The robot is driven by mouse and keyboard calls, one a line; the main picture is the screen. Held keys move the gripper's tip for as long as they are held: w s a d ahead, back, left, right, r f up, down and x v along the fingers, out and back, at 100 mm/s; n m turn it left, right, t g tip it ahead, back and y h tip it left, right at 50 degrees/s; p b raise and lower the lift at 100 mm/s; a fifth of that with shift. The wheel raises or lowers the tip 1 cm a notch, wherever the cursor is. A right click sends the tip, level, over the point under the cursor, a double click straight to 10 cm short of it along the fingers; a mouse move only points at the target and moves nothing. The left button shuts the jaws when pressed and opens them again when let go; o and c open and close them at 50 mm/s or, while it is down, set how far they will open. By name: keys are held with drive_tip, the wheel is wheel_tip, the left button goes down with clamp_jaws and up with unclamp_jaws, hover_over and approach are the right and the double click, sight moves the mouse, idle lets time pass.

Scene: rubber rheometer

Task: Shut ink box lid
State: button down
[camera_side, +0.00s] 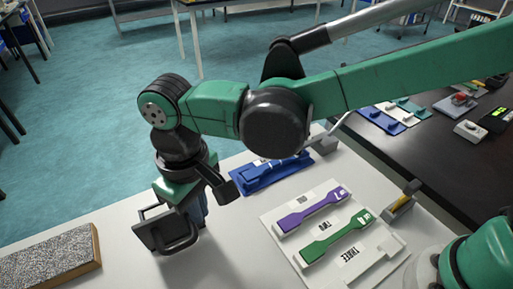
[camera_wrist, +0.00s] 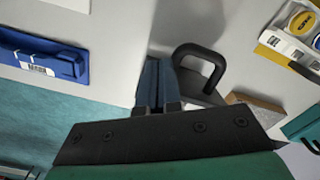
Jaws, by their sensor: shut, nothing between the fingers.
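A dark grey, box-like piece with a flat panel and a black loop handle, which I take for the ink box (camera_side: 152,233), is at the front left of the white table in the side view. In the wrist view, its black loop handle (camera_wrist: 203,53) stands just right of my fingers, with the grey body partly hidden behind my gripper's mount. I cannot tell how far its lid is open. My gripper (camera_side: 203,220) points down beside the piece, with its dark blue fingers together and empty. They also show in the wrist view (camera_wrist: 156,62). Contact with the piece is unclear.
A blue tray (camera_side: 245,182) lies behind my gripper. A white tray (camera_side: 290,250) with purple (camera_side: 312,209) and green (camera_side: 335,236) dumbbell-shaped pieces is at right. A speckled block (camera_side: 50,262) lies at left. The table between block and gripper is clear.

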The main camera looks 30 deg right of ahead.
drive_tip(key=shift+w, duration=2.9)
wheel_tip(320, 180, up, 7)
